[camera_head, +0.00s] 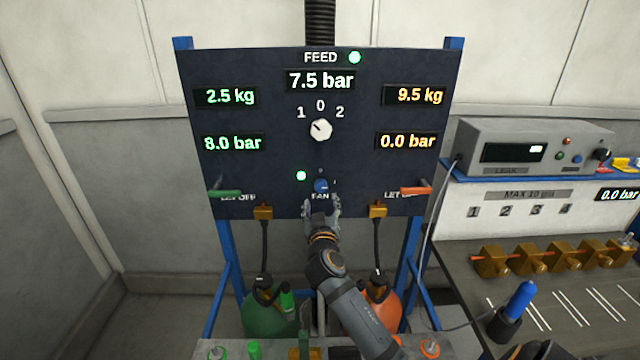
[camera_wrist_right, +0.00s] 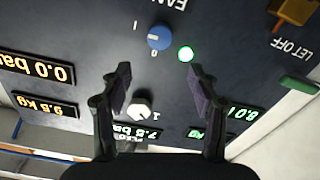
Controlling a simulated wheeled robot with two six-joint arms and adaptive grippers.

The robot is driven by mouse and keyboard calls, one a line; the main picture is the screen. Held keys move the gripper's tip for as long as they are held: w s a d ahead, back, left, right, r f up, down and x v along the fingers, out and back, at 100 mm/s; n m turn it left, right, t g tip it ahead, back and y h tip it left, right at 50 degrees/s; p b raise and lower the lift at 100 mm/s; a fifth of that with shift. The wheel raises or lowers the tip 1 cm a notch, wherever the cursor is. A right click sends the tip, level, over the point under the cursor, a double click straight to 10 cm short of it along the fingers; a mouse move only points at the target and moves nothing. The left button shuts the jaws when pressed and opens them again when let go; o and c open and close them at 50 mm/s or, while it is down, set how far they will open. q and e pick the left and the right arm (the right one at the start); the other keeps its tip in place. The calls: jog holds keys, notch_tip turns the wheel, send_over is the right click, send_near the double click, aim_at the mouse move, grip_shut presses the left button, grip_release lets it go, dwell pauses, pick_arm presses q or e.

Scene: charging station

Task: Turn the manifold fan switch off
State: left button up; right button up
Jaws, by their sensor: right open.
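The fan switch is a blue round knob (camera_head: 321,185) low on the dark panel, above the FAN label; it also shows in the right wrist view (camera_wrist_right: 159,38). Its pale mark points sideways, toward the I side rather than at the 0. A green lamp (camera_head: 301,175) beside it is lit, also in the right wrist view (camera_wrist_right: 186,54). My right gripper (camera_head: 321,205) is just below the knob in the head view. In the wrist view its two fingers (camera_wrist_right: 160,75) are apart with nothing between them. My left gripper is out of view.
A white selector knob (camera_head: 320,129) sits above on the panel (camera_head: 270,120). A green lever (camera_head: 226,193) and an orange lever (camera_head: 415,190) flank the fan knob. Hoses hang to green (camera_head: 265,315) and orange (camera_head: 385,310) cylinders. A bench with brass valves (camera_head: 540,258) stands right.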

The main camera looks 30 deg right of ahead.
aim_at(320, 187)
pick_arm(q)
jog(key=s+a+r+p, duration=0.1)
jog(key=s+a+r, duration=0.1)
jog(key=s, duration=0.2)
pick_arm(e)
jog(key=x, duration=0.6)
jog(key=shift+w+d+f+p, duration=0.25)
jog(key=shift+d+p, duration=0.1)
jog(key=shift+p, duration=0.05)
jog(key=x, duration=0.3)
jog(key=shift+w+f+p, duration=0.1)
jog(key=shift+f+p, duration=0.1)
jog(key=shift+p, duration=0.1)
jog(key=shift+d, duration=0.1)
jog(key=shift+c, duration=0.4)
jog(key=c, duration=0.9)
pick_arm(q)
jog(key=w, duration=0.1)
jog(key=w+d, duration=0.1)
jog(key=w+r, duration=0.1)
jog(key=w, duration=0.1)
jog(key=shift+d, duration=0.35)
pick_arm(e)
jog(key=shift+c, duration=1)
